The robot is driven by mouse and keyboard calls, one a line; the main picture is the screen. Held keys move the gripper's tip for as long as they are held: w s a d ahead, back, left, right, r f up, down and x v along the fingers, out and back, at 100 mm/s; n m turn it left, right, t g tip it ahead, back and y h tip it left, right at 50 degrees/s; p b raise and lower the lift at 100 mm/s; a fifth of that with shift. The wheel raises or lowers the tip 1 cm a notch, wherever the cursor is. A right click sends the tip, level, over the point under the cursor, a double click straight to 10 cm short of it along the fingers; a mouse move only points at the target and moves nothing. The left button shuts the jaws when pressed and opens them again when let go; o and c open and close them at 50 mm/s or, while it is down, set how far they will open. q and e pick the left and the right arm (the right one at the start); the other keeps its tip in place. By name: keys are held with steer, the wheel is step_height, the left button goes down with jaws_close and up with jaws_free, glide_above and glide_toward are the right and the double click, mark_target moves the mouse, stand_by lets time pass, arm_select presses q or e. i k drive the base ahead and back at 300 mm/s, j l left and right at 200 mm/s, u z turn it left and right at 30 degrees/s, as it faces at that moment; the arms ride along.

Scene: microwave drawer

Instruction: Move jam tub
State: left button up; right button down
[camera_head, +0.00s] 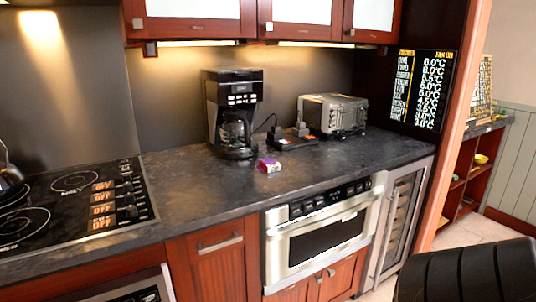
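A small purple, red and white package (269,165), which looks like the jam tub, sits on the dark stone counter (190,190). It is in front of the coffee maker, above the left part of the microwave drawer. The microwave drawer (325,235) is a steel unit set under the counter, and its front looks shut. Neither of my grippers is in view.
A black coffee maker (232,112), a small dark device (290,137) and a steel toaster (333,115) stand at the counter's back. A cooktop (75,205) is at the left. A glass-doored cooler (403,210) stands right of the drawer. The counter left of the package is clear.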

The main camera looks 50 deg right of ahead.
mark_target(270, 165)
steer(key=k+l+u, duration=0.15)
steer(key=l, duration=0.3)
steer(key=l+u, duration=0.15)
steer(key=l, duration=0.3)
steer(key=k+l, duration=0.1)
steer(key=l, duration=0.25)
steer(key=k+l+u, duration=0.1)
steer(key=l, duration=0.3)
steer(key=k+l, duration=0.15)
steer(key=l, duration=0.2)
steer(key=k+l, duration=0.1)
steer(key=l, duration=0.25)
steer(key=k+l+u, duration=0.1)
steer(key=l, duration=0.25)
